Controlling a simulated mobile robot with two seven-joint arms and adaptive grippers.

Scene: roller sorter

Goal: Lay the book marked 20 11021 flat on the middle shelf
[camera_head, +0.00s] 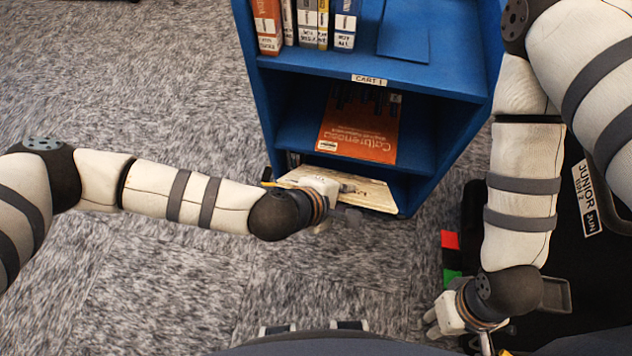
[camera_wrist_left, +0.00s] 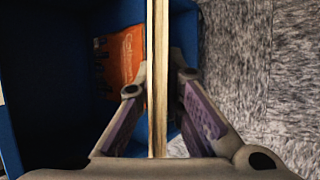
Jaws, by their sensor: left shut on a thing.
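My left gripper (camera_head: 330,205) is shut on a book (camera_head: 368,190) with a pale cover, just in front of the lower part of the blue cart. In the left wrist view the held book (camera_wrist_left: 158,70) shows edge-on between the two fingers. Its marking cannot be read. The middle shelf (camera_head: 290,130) is a blue board below the top shelf; an orange book (camera_head: 358,125) lies on it with its cover up. My right gripper (camera_head: 450,325) is low at the right, partly hidden, away from the cart; its finger opening is unclear.
Several books (camera_head: 325,22) stand on the top shelf (camera_head: 385,68) above a "CART 1" label (camera_head: 369,80). The cart's side wall (camera_head: 450,125) bounds the shelves on the right. A dark case (camera_head: 590,260) stands at the right. Open carpet (camera_head: 150,70) lies at the left.

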